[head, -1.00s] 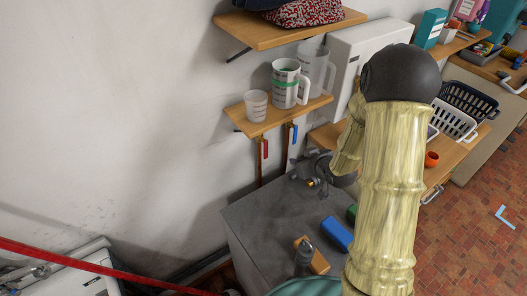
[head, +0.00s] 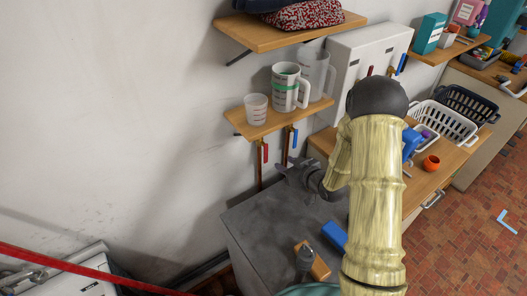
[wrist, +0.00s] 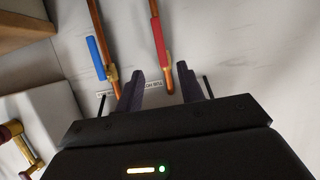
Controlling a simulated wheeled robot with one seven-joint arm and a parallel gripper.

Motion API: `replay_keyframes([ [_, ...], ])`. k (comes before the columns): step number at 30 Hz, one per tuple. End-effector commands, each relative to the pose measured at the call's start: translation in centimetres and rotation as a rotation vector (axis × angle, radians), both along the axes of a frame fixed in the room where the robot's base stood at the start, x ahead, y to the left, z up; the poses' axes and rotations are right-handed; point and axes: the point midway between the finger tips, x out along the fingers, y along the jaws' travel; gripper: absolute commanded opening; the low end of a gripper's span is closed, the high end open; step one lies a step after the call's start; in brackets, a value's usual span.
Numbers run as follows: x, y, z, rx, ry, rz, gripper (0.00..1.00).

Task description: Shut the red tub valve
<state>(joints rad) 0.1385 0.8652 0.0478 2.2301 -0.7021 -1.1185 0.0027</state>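The red tub valve (head: 265,152) sits on a thin copper pipe on the wall, under the small shelf. Its red lever hangs nearly in line with the pipe. It also shows in the wrist view, as a red lever (wrist: 158,38) at upper centre with a brass body at its end. A blue-levered valve (head: 294,138) is on the pipe to its right; in the wrist view that blue lever (wrist: 96,57) is at left. My gripper (wrist: 160,80) is open and empty, its fingers pointing toward the pipes, apart from the red lever. In the head view my gripper (head: 291,170) is just below the valves.
A grey counter-like top (head: 250,225) lies below, with a blue block (head: 334,235) on it. The shelf (head: 275,122) above holds a cup and jugs. Another red lever (head: 369,71) and blue lever (head: 401,64) show farther right. A label, partly hidden, is behind my fingers.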

Motion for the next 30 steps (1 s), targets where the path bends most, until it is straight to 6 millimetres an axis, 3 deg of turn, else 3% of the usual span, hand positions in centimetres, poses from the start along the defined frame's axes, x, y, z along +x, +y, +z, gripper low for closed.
replay_keyframes([
  [18,7.8,5.4,-3.7,0.000,-0.001,0.002,0.38],
  [30,11.3,7.6,-5.6,0.001,-0.001,0.000,0.38],
])
